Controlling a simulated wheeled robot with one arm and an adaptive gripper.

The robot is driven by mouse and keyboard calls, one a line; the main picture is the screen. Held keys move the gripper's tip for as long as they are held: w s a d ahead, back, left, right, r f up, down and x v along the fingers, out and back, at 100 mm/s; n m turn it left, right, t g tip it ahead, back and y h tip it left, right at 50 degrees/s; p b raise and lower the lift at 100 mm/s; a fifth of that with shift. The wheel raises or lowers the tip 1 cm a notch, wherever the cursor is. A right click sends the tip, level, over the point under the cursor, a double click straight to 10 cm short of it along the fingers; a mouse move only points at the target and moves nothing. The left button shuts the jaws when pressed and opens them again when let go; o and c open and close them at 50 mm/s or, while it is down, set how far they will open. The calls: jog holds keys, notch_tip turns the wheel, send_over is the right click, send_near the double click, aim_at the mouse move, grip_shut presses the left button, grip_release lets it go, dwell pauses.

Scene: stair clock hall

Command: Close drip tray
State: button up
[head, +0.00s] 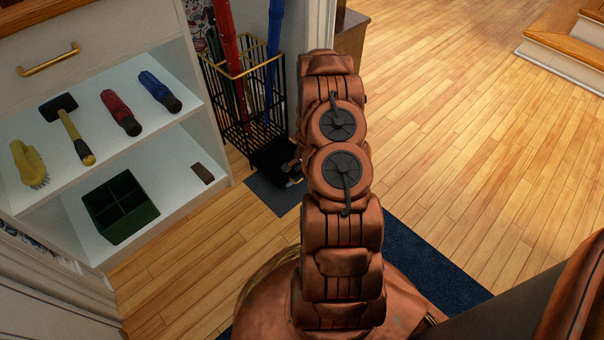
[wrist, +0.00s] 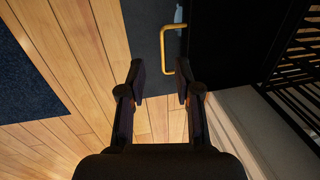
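The drip tray (head: 272,157) is a black, shallow box at the foot of the wire umbrella stand (head: 240,100). It appears to stick out from under the stand. In the wrist view its dark body (wrist: 225,45) fills the upper right, and a brass U-shaped handle (wrist: 165,45) stands out from its left side. My gripper (wrist: 162,84) is open and empty. The handle lies just beyond the fingertips, roughly in line with the gap between them; contact cannot be told. In the head view my arm hides most of the gripper and part of the tray.
Red and blue umbrellas (head: 274,50) stand in the stand. A white shelf unit (head: 190,110) on the left holds folded umbrellas, a mallet, a brush and a green divided box (head: 120,207). A dark blue mat (head: 425,260) lies on the wooden floor. The floor at right is clear.

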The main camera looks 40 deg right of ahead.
jog(key=shift+s+r, duration=0.2)
jog(key=shift+r, duration=0.95)
jog(key=shift+s+r, duration=0.2)
jog(key=shift+r, duration=0.95)
jog(key=w+f+b, duration=0.1)
jog(key=f, duration=0.3)
jog(key=d+f+b, duration=0.1)
jog(key=f+b, duration=0.1)
jog(key=f, duration=0.2)
jog(key=w+f+b, duration=0.1)
jog(key=f, duration=0.3)
jog(key=shift+w+d+b, duration=0.15)
jog(key=shift+w+b, duration=0.15)
jog(key=shift+b, duration=0.1)
jog(key=shift+r, duration=0.1)
jog(key=shift+c, duration=0.2)
grip_shut()
